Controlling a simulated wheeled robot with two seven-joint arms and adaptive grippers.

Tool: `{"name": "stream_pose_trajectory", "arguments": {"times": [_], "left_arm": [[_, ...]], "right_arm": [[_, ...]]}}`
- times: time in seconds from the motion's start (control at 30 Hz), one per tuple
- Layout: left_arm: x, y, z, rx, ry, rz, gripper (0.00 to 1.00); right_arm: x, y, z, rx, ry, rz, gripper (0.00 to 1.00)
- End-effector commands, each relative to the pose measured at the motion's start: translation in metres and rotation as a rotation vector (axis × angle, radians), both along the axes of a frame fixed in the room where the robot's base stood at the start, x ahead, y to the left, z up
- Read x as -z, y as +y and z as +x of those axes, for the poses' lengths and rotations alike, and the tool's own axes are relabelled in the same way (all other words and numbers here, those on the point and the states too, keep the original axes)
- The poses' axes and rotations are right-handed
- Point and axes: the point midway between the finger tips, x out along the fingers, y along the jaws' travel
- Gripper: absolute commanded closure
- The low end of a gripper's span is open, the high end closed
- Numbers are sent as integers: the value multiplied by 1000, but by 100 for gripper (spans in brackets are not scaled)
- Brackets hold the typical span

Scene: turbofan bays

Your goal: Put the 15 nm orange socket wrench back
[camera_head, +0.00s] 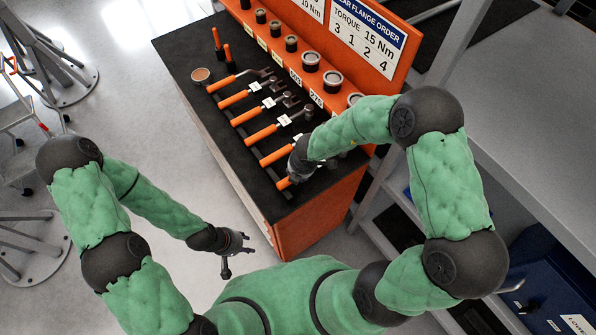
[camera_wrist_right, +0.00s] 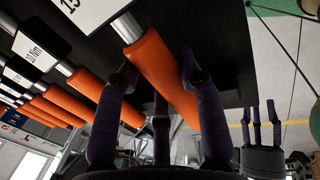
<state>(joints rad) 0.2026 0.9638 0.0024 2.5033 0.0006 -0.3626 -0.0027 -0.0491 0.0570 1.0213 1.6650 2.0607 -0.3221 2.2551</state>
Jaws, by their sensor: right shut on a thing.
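The wrench (camera_wrist_right: 160,68) has an orange handle, a metal shaft and a white tag (camera_wrist_right: 85,10) whose visible part reads "15". My right gripper (camera_wrist_right: 158,82) is shut on its handle, with fingers on both sides. In the head view the orange handle end (camera_head: 283,184) shows at the near end of the wrench row, over or on the black cart top. My right gripper (camera_head: 293,172) and forearm hide most of this wrench. I cannot tell whether it touches the surface. My left gripper (camera_head: 236,252) is open and empty, in front of the cart.
Several other orange-handled wrenches (camera_head: 262,134) lie in a row on the black cart top (camera_head: 195,55). Sockets (camera_head: 311,61) stand on the orange rack behind, below a torque sign (camera_head: 367,35). A grey shelf unit (camera_head: 520,120) stands right.

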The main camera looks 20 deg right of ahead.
Motion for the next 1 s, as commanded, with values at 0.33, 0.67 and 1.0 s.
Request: {"name": "stream_pose_trajectory", "arguments": {"times": [0.33,0.67,1.0], "left_arm": [[3,0,0,0,0,0,60],[3,0,0,0,0,0,60],[3,0,0,0,0,0,60]], "right_arm": [[3,0,1,0,-2,1,48],[4,0,-1,0,1,1,34],[-25,-2,-6,0,-3,1,34]]}}
